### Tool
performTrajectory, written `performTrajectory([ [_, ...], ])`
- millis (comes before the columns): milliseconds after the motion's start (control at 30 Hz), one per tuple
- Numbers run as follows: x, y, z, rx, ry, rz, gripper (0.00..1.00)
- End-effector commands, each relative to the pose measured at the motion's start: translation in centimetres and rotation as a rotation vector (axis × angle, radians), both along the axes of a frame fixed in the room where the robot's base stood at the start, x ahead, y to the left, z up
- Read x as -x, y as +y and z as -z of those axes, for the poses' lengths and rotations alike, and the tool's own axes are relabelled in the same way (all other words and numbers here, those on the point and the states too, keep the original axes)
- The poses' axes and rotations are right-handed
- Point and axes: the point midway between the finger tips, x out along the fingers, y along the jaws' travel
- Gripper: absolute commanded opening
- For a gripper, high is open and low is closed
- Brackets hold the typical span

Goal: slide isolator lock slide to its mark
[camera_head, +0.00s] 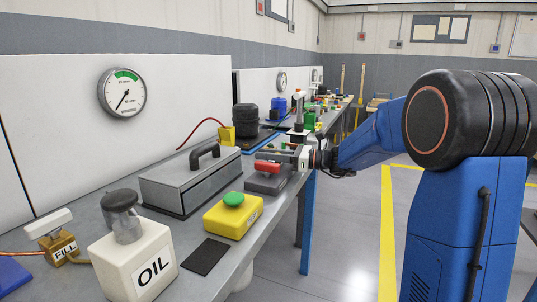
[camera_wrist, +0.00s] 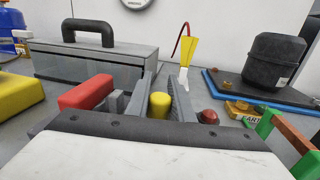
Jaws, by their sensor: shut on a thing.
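The isolator is a dark grey block (camera_head: 267,184) at the bench's right edge, with a red handle (camera_head: 267,167) on top. In the wrist view the red handle (camera_wrist: 86,92) is left of my fingers. My gripper (camera_head: 284,157) is over the block, coming from the right. Its two grey fingers (camera_wrist: 157,104) are shut on a yellow upright knob (camera_wrist: 159,105), which I take to be the lock slide's knob. The slide's body and its mark are hidden behind the fingers and gripper body in both views.
A grey lidded box (camera_head: 190,183) with a black handle stands left of the isolator. A yellow box with a green button (camera_head: 234,212) is nearer. The white OIL container (camera_head: 133,262) is at front. A black compressor (camera_wrist: 274,60) on a blue-edged base stands right in the wrist view.

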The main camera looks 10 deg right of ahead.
Motion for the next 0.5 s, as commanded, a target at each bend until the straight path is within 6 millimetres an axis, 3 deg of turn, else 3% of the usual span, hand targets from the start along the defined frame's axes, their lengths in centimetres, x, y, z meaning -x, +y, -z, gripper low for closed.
performTrajectory([
  [100, 0.9, 0.63, 0.06, 0.0, 0.001, -0.001, 0.0],
  [333, 0.9, 0.62, 0.06, 0.0, 0.001, 0.0, 0.0],
  [367, 0.89, 0.61, 0.06, 0.0, 0.001, 0.0, 0.23],
  [400, 0.89, 0.61, 0.06, 0.0, 0.001, 0.0, 0.33],
  [433, 0.89, 0.61, 0.05, 0.0, 0.001, 0.0, 0.4],
  [500, 0.89, 0.62, 0.05, 0.0, 0.001, 0.0, 0.4],
])
